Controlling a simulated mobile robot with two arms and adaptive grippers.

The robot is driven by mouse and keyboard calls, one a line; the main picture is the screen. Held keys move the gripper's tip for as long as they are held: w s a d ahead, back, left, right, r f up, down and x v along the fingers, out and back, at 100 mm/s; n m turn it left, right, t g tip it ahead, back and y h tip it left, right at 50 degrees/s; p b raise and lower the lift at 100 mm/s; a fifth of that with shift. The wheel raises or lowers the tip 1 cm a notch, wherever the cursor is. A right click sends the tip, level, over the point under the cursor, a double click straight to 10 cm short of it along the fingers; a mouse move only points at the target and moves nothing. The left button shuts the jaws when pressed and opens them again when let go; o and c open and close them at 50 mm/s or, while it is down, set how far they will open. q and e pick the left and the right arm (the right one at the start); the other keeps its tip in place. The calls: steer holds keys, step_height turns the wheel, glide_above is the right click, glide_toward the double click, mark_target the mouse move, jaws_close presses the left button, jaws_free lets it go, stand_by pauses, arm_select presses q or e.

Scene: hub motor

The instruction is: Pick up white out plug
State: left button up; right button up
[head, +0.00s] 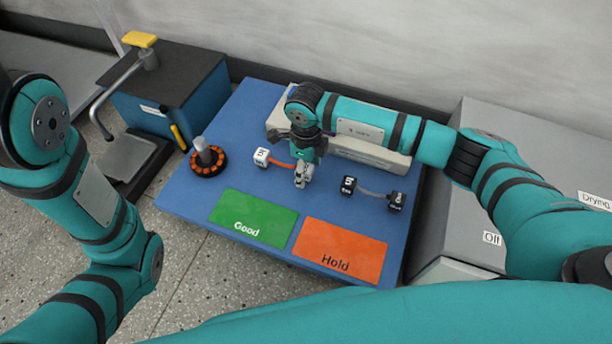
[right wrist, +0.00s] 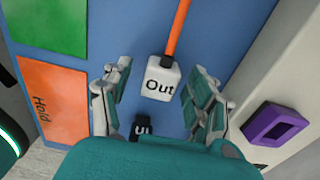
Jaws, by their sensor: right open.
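The white Out plug (right wrist: 160,80) shows in the right wrist view with an orange cord (right wrist: 177,30) running from its far end. It sits between the two open fingers of my right gripper (right wrist: 155,98), with gaps at both sides. In the head view my right gripper (head: 302,176) points down over the blue table and hides this plug. The white In plug (head: 262,157), at the cord's other end, lies to the left. My left arm shows at the left, but its gripper is out of the frame.
A black In plug (head: 348,186) and a black Out plug (head: 396,202), joined by a grey cord, lie to the right. A green Good mat (head: 252,219) and an orange Hold mat (head: 341,251) lie at the front. A motor part (head: 207,159) stands left. A purple-framed piece (right wrist: 275,125) is at right.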

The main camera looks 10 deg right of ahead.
steer(key=shift+r, duration=0.1)
jaws_close()
stand_by(0.3)
